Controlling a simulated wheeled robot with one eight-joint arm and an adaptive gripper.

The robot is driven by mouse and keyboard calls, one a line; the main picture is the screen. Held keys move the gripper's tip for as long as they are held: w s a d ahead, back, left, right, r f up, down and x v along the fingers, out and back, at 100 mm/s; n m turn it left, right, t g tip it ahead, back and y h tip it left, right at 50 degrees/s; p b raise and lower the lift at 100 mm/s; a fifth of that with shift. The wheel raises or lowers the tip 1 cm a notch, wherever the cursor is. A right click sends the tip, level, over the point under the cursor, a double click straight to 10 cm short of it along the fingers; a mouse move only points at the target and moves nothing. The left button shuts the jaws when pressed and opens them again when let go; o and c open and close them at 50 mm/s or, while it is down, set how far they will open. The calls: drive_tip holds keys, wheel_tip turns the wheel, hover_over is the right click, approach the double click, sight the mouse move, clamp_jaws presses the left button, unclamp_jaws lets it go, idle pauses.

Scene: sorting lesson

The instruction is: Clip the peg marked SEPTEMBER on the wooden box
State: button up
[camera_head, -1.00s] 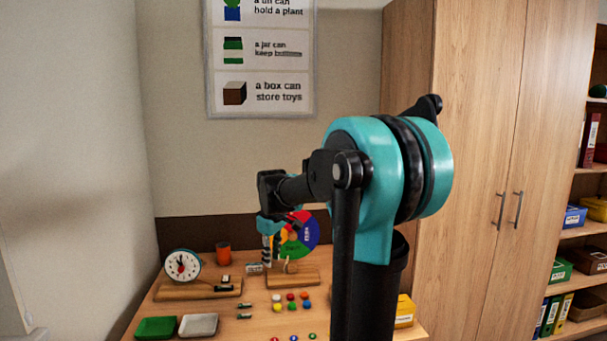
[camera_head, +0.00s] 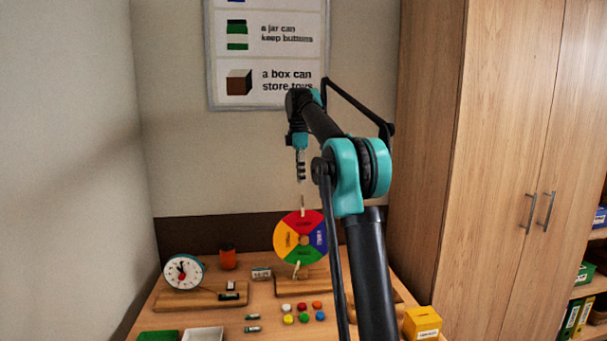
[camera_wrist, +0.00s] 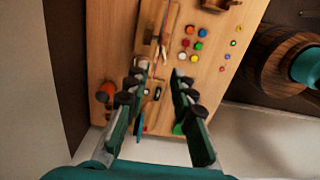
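My gripper (camera_head: 301,178) points down above the colour wheel (camera_head: 288,241). In the wrist view its two fingers (camera_wrist: 160,72) stand apart, and I see nothing held between them. A pale peg (camera_head: 303,206) stands upright at the wheel's top rim, just below the gripper. Another pale peg (camera_head: 297,270) is at the wheel's lower edge. Small dark green and white pieces (camera_head: 252,317) lie on the table; I cannot read their labels or tell what they are. I cannot read SEPTEMBER on any peg. No wooden box is clearly recognisable; a brown box is pictured on the wall poster (camera_head: 239,82).
A clock (camera_head: 183,271) on a wooden stand and an orange cup (camera_head: 228,259) are at the left. Coloured buttons (camera_head: 303,318) lie in front of the wheel. Green (camera_head: 158,336) and white (camera_head: 203,334) trays sit at the front left. A yellow box (camera_head: 422,322) stands at the right.

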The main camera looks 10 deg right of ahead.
hover_over(302, 211)
drive_tip(key=shift+w+f, duration=0.2)
drive_tip(key=shift+f, duration=1.35)
drive_tip(key=shift+w+f, duration=0.15)
drive_tip(key=shift+f, duration=1.35)
clamp_jaws()
drive_tip(key=shift+r, duration=0.15)
drive_tip(key=shift+a+r, duration=0.15)
drive_tip(key=shift+r, duration=2.25)
